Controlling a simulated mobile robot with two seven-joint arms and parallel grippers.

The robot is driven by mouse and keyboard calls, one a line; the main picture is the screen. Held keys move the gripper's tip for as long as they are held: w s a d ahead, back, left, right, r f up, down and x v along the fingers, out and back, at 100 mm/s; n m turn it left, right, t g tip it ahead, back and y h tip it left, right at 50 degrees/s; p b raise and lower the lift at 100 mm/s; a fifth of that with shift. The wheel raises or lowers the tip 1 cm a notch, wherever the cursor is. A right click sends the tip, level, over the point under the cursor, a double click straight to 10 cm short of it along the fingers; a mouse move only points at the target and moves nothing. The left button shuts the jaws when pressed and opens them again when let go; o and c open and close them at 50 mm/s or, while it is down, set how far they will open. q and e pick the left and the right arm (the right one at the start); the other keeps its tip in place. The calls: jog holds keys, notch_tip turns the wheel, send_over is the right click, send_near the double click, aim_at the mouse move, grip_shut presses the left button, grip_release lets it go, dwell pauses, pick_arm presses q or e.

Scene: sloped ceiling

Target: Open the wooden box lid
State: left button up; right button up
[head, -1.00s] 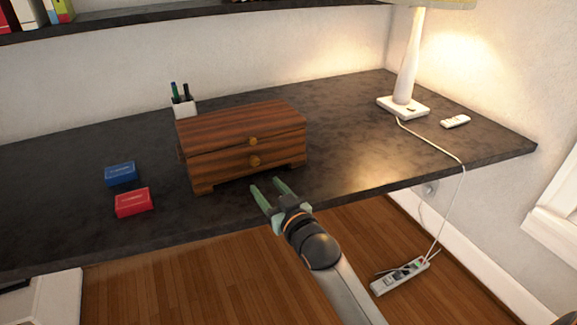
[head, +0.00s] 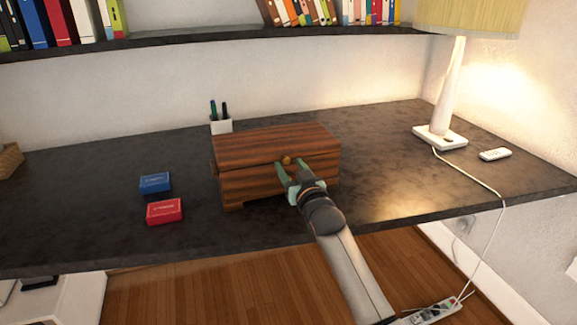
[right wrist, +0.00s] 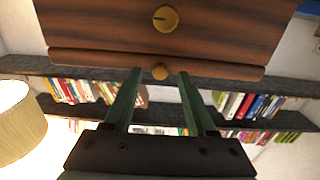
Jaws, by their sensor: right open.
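The wooden box (head: 240,184) stands on the dark desk, its dark striped lid (head: 265,143) down. A round brass knob (head: 287,160) is on the lid's front edge. My right gripper (head: 292,164) is at the box front, open and empty, with its two green fingers pointing at the lid knob. In the right wrist view, which looks upside down, the lid knob (right wrist: 160,72) appears between the fingertips (right wrist: 160,73), with a gap on each side. My left gripper is not in view.
A blue box (head: 155,183) and a red box (head: 164,212) lie left of the wooden box. A pen cup (head: 221,125) stands behind it. A lamp (head: 445,100) and a remote (head: 495,154) are at right. A bookshelf (head: 200,40) runs above the desk.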

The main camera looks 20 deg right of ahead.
jog(key=shift+w, duration=0.95)
jog(key=shift+c, duration=0.2)
grip_shut()
dwell(0.7)
